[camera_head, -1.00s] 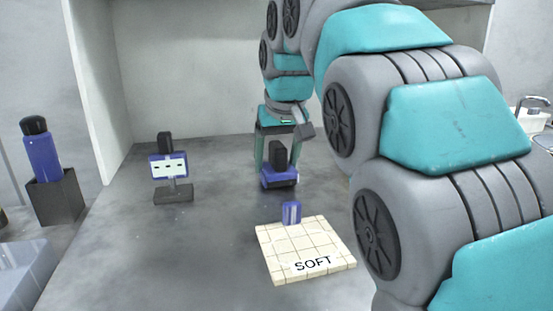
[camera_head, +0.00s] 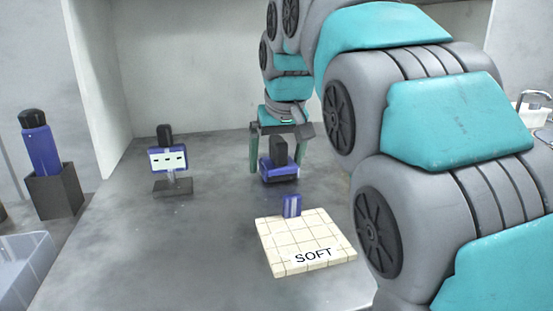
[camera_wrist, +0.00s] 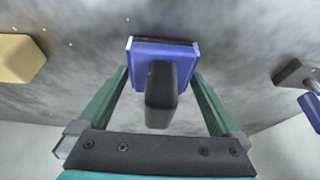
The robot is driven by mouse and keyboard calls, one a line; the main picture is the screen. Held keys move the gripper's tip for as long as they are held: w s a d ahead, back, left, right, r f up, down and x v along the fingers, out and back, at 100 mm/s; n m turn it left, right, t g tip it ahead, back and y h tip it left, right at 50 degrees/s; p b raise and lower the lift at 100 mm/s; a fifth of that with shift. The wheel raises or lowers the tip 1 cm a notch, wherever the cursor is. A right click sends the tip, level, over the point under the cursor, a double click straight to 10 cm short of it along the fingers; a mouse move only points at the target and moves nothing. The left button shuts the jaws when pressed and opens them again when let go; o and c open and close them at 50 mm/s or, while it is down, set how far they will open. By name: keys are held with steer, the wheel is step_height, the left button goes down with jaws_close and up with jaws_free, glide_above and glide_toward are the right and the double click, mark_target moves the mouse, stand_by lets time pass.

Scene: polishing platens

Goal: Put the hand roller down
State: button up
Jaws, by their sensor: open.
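The hand roller (camera_head: 280,174), a blue body with a black upright handle, appears to stand on the grey worktop behind the tiled pad. It also shows in the wrist view (camera_wrist: 165,55), with its dark handle pointing toward the camera. My gripper (camera_head: 277,161) is open around the roller, one green finger on each side. In the wrist view my gripper (camera_wrist: 160,74) shows gaps between the fingers and the handle.
A cream tiled pad (camera_head: 290,243) marked SOFT lies in front, with a small blue block (camera_head: 292,206) at its back edge. A blue-and-white piece on a dark stand (camera_head: 169,160) is left. A dark holder (camera_head: 56,192) carries a blue bottle-like item. Worktop between is clear.

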mark_target(278, 139)
step_height(278, 139, up, 2)
steer(key=shift+s, duration=0.1)
steer(key=shift+v, duration=3.4)
